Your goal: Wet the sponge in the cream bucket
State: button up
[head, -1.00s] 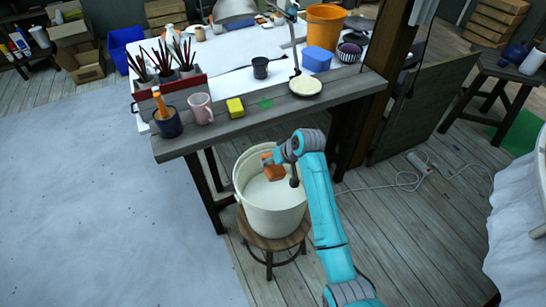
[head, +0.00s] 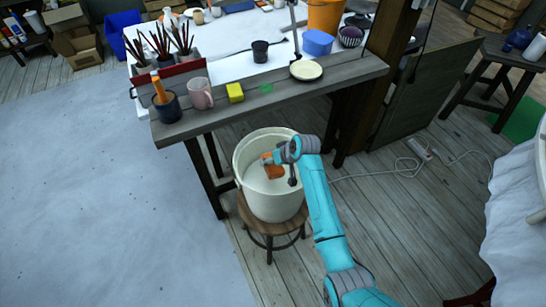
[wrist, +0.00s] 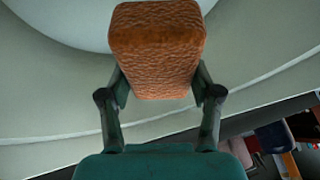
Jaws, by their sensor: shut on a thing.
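The cream bucket (head: 268,205) stands on a small wooden stool (head: 262,230) in front of the table. Pale liquid (head: 258,182) shows inside it. My gripper (head: 270,160) is over the bucket's opening and shut on the orange sponge (head: 273,172). In the wrist view the sponge (wrist: 157,50) sits between the two fingertips (wrist: 158,88), with the bucket's rim (wrist: 60,130) and the liquid's pale surface behind it. I cannot tell whether the sponge touches the liquid.
The wooden table (head: 215,116) behind the bucket holds a yellow sponge (head: 235,93), a pink mug (head: 200,93), a dark mug with an orange handle (head: 167,106) and a plate (head: 305,70). A cable (head: 380,172) lies on the floor at right.

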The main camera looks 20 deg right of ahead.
notch_tip(320, 180, down, 7)
jog(key=shift+f, duration=0.15)
dwell(0.6)
dwell(0.6)
notch_tip(320, 180, up, 22)
jog(key=shift+f, duration=0.2)
dwell(2.2)
dwell(2.0)
jog(key=shift+r, duration=2)
